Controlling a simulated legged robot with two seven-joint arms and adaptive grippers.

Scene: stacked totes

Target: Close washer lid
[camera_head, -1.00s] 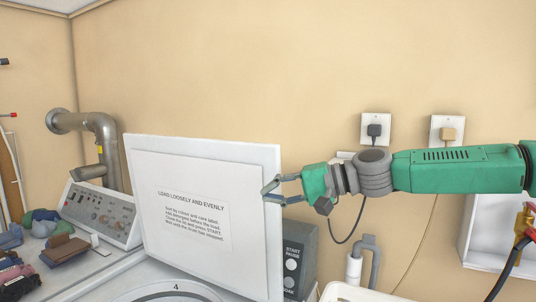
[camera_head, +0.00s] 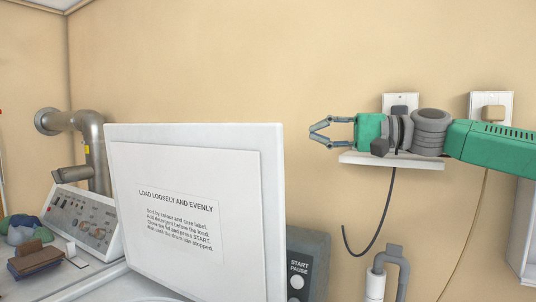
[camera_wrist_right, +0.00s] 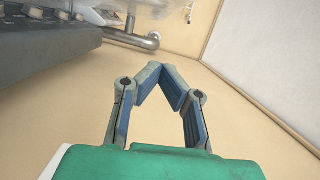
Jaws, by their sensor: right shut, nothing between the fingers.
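The washer lid (camera_head: 275,200) is a white panel that stands raised, nearly upright, in the head view, with a printed "LOAD LOOSELY AND EVENLY" label (camera_head: 180,222) on its front. My right gripper (camera_head: 313,131) is to the right of the lid's upper right edge, with a visible gap in the picture, and points left. Its fingers are shut and empty; the wrist view shows the tips together (camera_wrist_right: 167,72). The washer top (camera_head: 85,289) shows only partly, and the drum opening is mostly cut off. My left gripper is not in view.
A grey START/PAUSE box (camera_head: 308,255) stands right of the lid. A control console (camera_head: 80,218), folded cloths (camera_head: 30,235) and a metal pipe (camera_head: 92,140) are at left. A white shelf (camera_head: 375,162), outlets and hanging cords are on the wall near my right arm.

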